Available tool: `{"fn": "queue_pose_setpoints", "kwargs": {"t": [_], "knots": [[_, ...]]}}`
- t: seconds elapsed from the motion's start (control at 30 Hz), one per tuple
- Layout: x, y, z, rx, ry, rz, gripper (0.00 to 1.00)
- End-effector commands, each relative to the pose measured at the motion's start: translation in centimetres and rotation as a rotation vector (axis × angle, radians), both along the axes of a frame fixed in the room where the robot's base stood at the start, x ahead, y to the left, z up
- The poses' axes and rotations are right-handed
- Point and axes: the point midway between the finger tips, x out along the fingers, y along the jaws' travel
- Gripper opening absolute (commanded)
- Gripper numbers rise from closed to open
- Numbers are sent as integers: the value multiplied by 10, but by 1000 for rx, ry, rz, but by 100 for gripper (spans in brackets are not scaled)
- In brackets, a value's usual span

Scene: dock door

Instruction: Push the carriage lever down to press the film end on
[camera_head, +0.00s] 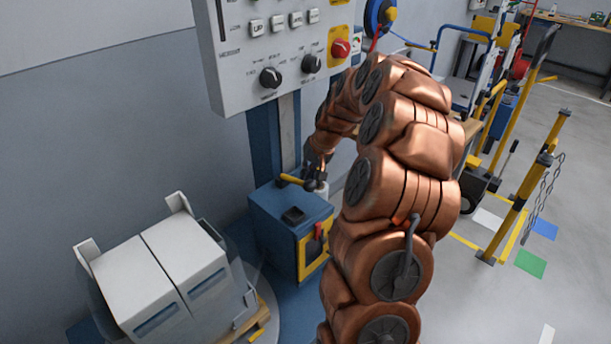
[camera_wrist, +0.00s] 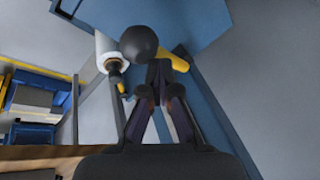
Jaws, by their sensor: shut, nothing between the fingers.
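The blue carriage (camera_head: 285,222) sits low on the mast. Its yellow lever (camera_head: 292,180) sticks out near the carriage top, close to my gripper (camera_head: 316,172). In the wrist view, my shut, empty gripper (camera_wrist: 160,72) has its fingertips just below a dark round knob (camera_wrist: 139,42) and beside a yellow bar (camera_wrist: 181,60), which looks like the lever. Whether they touch cannot be told. A white film roll (camera_wrist: 101,48) stands left of the knob; part of it shows beside the carriage in the head view (camera_head: 322,193). The film end cannot be made out.
A wrapped load of white boxes (camera_head: 165,265) stands on a pallet left of the carriage. The control panel (camera_head: 285,50) hangs above on the blue mast (camera_head: 262,140). A yellow barrier post (camera_head: 525,195) and carts stand at the right, with open floor beyond.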

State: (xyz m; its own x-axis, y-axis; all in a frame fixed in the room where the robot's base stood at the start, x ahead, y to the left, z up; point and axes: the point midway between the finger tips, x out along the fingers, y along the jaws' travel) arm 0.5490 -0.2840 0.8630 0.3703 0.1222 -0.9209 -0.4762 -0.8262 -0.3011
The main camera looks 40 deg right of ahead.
Motion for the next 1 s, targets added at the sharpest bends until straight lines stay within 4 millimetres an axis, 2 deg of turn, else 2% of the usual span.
{"fn": "queue_pose_setpoints", "kwargs": {"t": [0.53,1.0], "knots": [[10,2,24,1,2,2,0],[12,2,28,0,1,1,0]]}}
